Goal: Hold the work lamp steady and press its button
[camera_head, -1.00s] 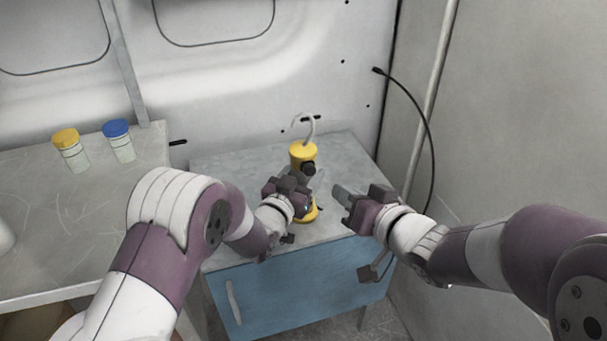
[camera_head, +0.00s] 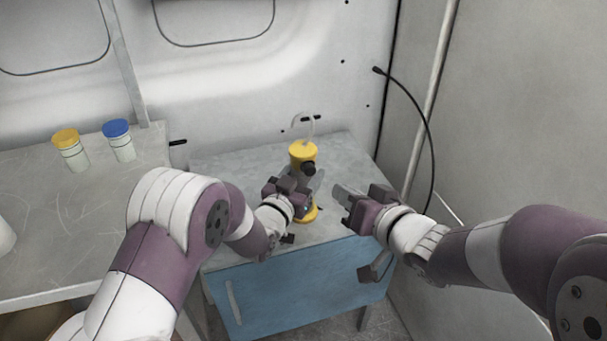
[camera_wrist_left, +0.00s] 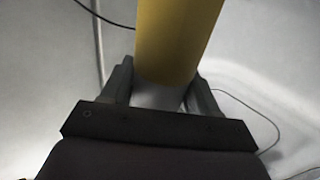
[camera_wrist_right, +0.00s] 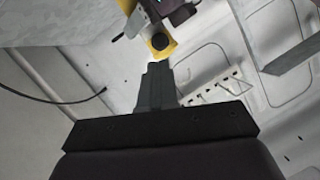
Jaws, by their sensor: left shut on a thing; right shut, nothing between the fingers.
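The work lamp (camera_head: 303,152) is yellow at its top and foot, with a pale hook above and a dark round button (camera_head: 308,168) on the side of its upper part. It stands upright on the grey cabinet top. My left gripper (camera_head: 297,188) is shut on the lamp's middle and hides part of it. In the left wrist view the yellow lamp body (camera_wrist_left: 178,40) rises between the two fingers. My right gripper (camera_head: 341,194) is shut and empty, to the right of the lamp and apart from it. In the right wrist view the dark button (camera_wrist_right: 159,42) shows just beyond the closed fingertips (camera_wrist_right: 158,68).
The cabinet (camera_head: 295,285) has a blue front. A grey table (camera_head: 60,220) at left carries a yellow-lidded jar (camera_head: 72,152) and a blue-lidded jar (camera_head: 120,142). A black cable (camera_head: 428,135) hangs on the wall at right. The cabinet top behind the lamp is clear.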

